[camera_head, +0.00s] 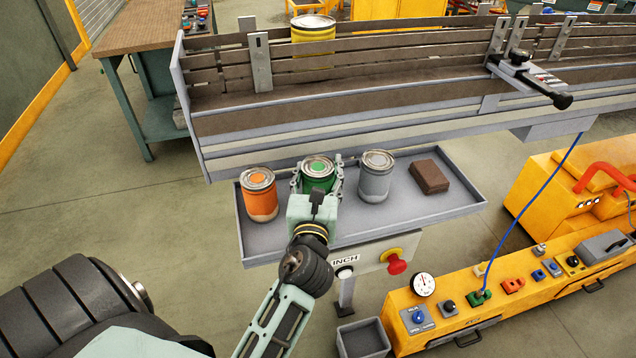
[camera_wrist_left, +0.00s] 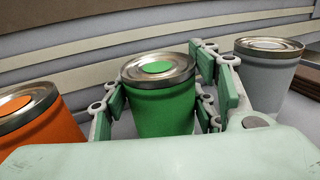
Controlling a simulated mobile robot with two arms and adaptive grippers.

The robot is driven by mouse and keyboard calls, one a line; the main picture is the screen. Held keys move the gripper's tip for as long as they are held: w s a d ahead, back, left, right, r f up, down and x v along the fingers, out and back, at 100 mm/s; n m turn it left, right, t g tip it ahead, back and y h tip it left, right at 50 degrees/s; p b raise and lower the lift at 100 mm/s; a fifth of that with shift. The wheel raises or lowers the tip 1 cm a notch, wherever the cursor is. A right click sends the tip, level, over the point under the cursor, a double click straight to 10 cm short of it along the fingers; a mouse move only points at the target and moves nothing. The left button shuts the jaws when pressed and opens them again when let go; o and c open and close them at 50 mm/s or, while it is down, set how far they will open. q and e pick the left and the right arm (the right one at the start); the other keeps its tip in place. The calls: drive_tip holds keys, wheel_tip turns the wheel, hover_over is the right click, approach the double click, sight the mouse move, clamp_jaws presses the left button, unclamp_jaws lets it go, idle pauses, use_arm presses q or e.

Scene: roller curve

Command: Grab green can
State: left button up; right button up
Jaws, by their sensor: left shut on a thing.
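The green can (camera_head: 318,170) stands upright on a grey tray (camera_head: 440,204), between an orange can and a grey can. My left gripper (camera_head: 317,184) is around it, with one finger on each side, shut on the can. In the left wrist view the green can (camera_wrist_left: 160,105) sits between the green-padded fingers (camera_wrist_left: 166,100). The front lower part of the can is hidden by the gripper body. My right gripper is not in view.
The orange can (camera_head: 260,194) is close on the left and the grey can (camera_head: 375,178) close on the right. A brown block (camera_head: 429,176) lies further right on the tray. The conveyor (camera_head: 350,105), with a yellow can (camera_head: 313,40), rises behind. A red stop button (camera_head: 396,263) is below the tray.

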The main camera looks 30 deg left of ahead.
use_arm(q)
drive_tip(key=c, duration=0.4)
drive_tip(key=shift+r, duration=0.15)
wheel_tip(320, 180, up, 9)
drive_tip(key=p, duration=0.2)
drive_tip(key=shift+r+p, duration=0.15)
drive_tip(key=shift+p, duration=0.2)
drive_tip(key=shift+r, duration=0.3)
